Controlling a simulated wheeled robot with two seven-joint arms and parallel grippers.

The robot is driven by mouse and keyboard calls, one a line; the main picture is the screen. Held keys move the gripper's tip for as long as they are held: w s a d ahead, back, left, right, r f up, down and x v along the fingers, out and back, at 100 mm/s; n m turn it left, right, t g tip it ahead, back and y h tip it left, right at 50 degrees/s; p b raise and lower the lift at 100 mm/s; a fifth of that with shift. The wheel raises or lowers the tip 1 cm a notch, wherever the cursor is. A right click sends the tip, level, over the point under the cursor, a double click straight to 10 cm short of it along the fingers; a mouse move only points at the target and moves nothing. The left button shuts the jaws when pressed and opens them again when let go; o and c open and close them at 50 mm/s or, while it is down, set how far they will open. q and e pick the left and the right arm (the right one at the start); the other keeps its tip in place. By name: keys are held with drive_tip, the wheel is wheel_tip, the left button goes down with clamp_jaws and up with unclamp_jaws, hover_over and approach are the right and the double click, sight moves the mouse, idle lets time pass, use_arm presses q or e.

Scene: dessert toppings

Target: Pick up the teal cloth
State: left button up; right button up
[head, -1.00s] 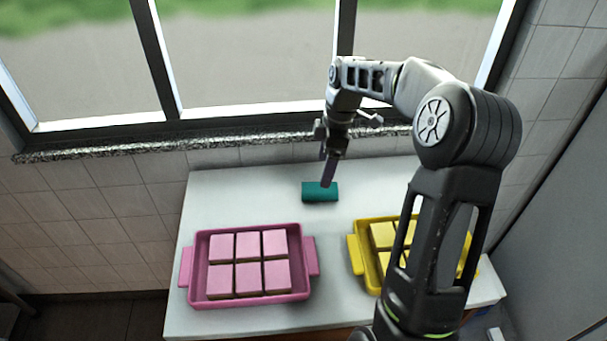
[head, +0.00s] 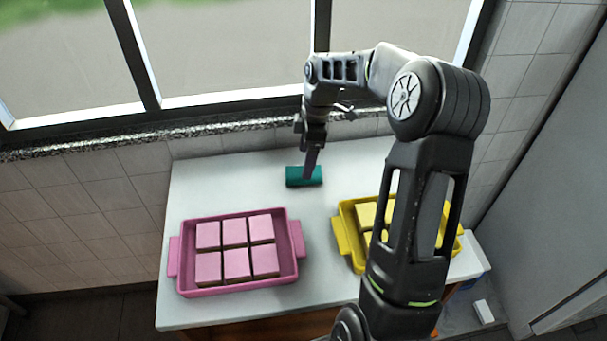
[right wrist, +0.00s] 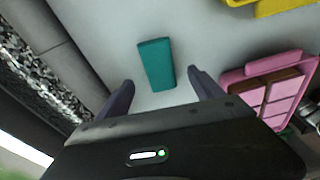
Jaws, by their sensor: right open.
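The teal cloth (head: 304,177) is a small folded block on the white table near its back edge. It also shows in the right wrist view (right wrist: 156,64), lying just ahead of and between the two fingers. My right gripper (head: 311,172) points down over the cloth in the head view. In the right wrist view the right gripper (right wrist: 160,88) is open with its fingers apart, and nothing is held. Whether the fingertips are level with the cloth cannot be told. My left gripper is not in view.
A pink tray (head: 236,290) with several pink-topped squares stands at the front left of the table (head: 215,190). A yellow tray (head: 347,238) with yellow-topped pieces stands at the right, partly hidden by my right arm. The wall and window lie behind the table.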

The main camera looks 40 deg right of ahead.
drive_tip(key=f, duration=0.2)
drive_tip(key=f+p, duration=0.1)
drive_tip(key=f, duration=0.2)
drive_tip(key=shift+w+a, duration=0.2)
drive_tip(key=shift+r, duration=0.1)
drive_tip(key=shift+c, duration=0.2)
drive_tip(key=c, duration=1.4)
drive_tip(key=shift+r, duration=0.15)
drive_tip(key=shift+r, duration=0.3)
wheel_tip(320, 180, up, 9)
drive_tip(key=b, duration=0.1)
